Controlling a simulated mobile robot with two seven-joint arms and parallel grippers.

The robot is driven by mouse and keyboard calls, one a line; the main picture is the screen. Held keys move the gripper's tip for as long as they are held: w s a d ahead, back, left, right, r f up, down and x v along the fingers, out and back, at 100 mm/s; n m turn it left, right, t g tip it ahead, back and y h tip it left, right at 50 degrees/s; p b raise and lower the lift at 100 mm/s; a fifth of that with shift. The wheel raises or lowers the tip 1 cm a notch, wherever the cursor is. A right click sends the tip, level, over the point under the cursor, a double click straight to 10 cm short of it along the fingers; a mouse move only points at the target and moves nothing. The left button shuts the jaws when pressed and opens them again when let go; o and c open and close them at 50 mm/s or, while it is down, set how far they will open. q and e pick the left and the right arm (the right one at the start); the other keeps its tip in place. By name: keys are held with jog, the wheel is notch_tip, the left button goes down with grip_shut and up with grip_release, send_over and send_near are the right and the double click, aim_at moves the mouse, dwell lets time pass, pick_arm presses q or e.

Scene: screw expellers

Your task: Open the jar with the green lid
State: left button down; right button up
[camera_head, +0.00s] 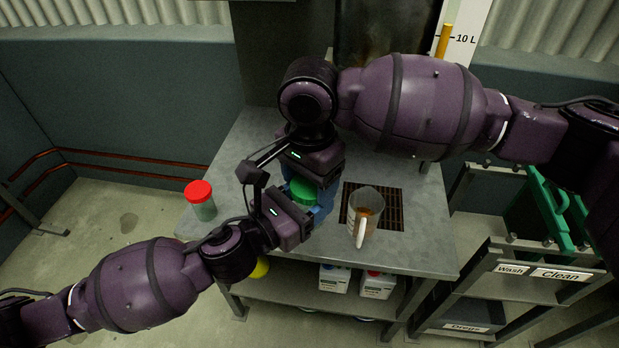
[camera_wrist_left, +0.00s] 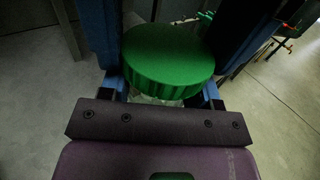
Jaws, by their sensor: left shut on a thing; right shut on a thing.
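The jar's green lid (camera_head: 302,190) shows between my two grippers above the grey table; it also shows in the left wrist view (camera_wrist_left: 168,62). The jar's body is mostly hidden; a small pale strip shows under the lid in the left wrist view. My left gripper (camera_head: 308,207) comes from the near left and is shut on the jar, with blue fingers on both sides. My right gripper (camera_head: 314,184) comes from the far side and is shut at the same jar. Whether its fingers press the lid or the body cannot be told.
A jar with a red lid (camera_head: 200,200) stands at the table's left edge. A measuring jug (camera_head: 365,214) with brown contents stands on the dark grate (camera_head: 390,208) to the right. White containers (camera_head: 334,279) are on the lower shelf. The table's front right (camera_head: 425,255) is clear.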

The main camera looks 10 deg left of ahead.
jog(key=n, duration=0.4)
jog(key=o, duration=1)
jog(key=shift+r, duration=0.15)
notch_tip(320, 180, up, 4)
jog(key=shift+r, duration=0.2)
jog(key=shift+c, duration=0.4)
jog(key=shift+r+m, duration=0.9)
jog(key=shift+r, duration=0.6)
jog(key=shift+f, duration=3.85)
